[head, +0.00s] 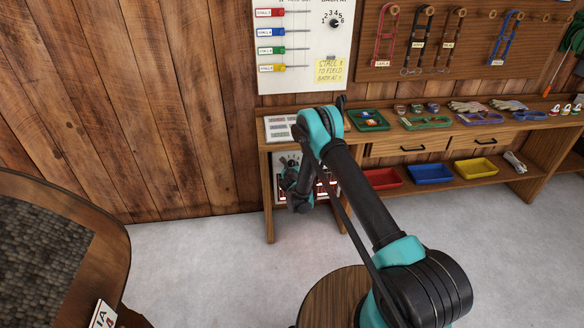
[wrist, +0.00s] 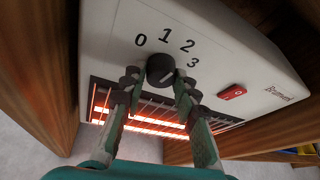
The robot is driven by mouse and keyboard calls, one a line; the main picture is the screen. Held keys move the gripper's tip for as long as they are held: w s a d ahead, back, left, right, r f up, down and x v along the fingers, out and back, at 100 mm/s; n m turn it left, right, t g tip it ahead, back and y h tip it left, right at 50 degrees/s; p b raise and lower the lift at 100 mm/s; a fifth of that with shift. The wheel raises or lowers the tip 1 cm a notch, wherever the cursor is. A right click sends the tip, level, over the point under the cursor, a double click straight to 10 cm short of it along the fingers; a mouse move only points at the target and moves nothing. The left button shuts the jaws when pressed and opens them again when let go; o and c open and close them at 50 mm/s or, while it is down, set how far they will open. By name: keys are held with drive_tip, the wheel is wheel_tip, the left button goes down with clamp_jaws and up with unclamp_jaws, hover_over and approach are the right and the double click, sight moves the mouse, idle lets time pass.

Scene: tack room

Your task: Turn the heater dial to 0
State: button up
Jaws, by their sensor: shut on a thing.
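The white heater (wrist: 212,52) fills much of the wrist view, with the numbers 0, 1, 2 and 3 in an arc on its face. Its black round dial (wrist: 160,67) sits below the numbers. My gripper (wrist: 160,80) is shut on the dial, one finger on each side. A pale mark shows on the dial; which number it points to is not clear. The bars behind the grille (wrist: 140,122) glow orange-red. In the head view the heater (head: 292,158) stands under the workbench, mostly hidden by my gripper and arm.
A red switch (wrist: 232,91) is on the heater's face. Wooden panels close in beside the heater. The bench (head: 380,137) holds trays and tack. A board (head: 300,45) above carries another dial (head: 334,22). A round stool (head: 330,295) stands in front.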

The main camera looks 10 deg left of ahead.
drive_tip(key=n, duration=0.1)
drive_tip(key=n+t+h, duration=0.1)
drive_tip(key=n, duration=0.1)
drive_tip(key=shift+a+f+h, duration=0.15)
drive_tip(key=shift+h, duration=0.15)
drive_tip(key=shift+n+t+h, duration=0.6)
drive_tip(key=shift+n+t, duration=0.1)
drive_tip(key=shift+n, duration=0.7)
clamp_jaws()
drive_tip(key=shift+s, duration=0.1)
